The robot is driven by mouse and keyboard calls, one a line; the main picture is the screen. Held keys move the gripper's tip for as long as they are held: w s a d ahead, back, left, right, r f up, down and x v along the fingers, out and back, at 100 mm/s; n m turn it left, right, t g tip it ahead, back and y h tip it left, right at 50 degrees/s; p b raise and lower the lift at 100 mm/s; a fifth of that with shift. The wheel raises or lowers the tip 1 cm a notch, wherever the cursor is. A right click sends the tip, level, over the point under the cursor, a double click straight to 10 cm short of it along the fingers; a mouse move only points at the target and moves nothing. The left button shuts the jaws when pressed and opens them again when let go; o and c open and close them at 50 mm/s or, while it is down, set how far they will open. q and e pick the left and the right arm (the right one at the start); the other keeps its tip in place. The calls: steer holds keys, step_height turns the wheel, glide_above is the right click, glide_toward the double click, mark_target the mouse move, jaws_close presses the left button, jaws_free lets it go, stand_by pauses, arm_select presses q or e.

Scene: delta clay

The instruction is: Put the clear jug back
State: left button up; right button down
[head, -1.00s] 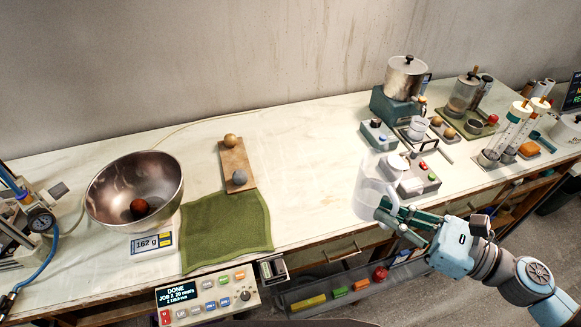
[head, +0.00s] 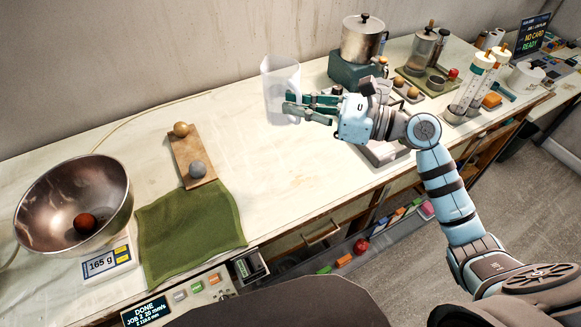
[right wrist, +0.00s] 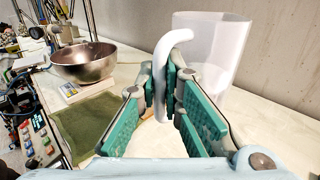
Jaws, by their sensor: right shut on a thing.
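The clear jug (head: 281,88) is a pale, see-through vessel, held roughly upright near the back middle of the bench. My right gripper (head: 290,102) is shut on its handle. In the right wrist view the jug (right wrist: 222,50) stands behind the handle, and the white handle (right wrist: 160,75) sits between the green finger pads of my right gripper (right wrist: 163,85). The jug looks empty. I cannot tell whether its base touches the bench. My left gripper is not in view.
A steel bowl (head: 72,205) with a reddish ball sits on a scale at the left. A green cloth (head: 190,227) and a wooden board (head: 190,150) with two balls lie beside it. A metal pot (head: 362,40) on a teal stand is right of the jug. Bench between board and jug is clear.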

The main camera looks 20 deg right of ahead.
steer(key=f+b, duration=0.1)
steer(key=f, duration=0.4)
steer(key=f+b, duration=0.2)
steer(key=f, duration=0.4)
steer(key=f+b, duration=0.1)
steer(key=f, duration=0.5)
steer(key=shift+s+d, duration=0.1)
steer(key=shift+s, duration=0.15)
steer(key=shift+f+b, duration=0.1)
steer(key=shift+b, duration=0.2)
steer(key=c, duration=2.1)
jaws_free()
steer(key=shift+f, duration=0.1)
steer(key=shift+c, duration=0.2)
steer(key=o, duration=0.4)
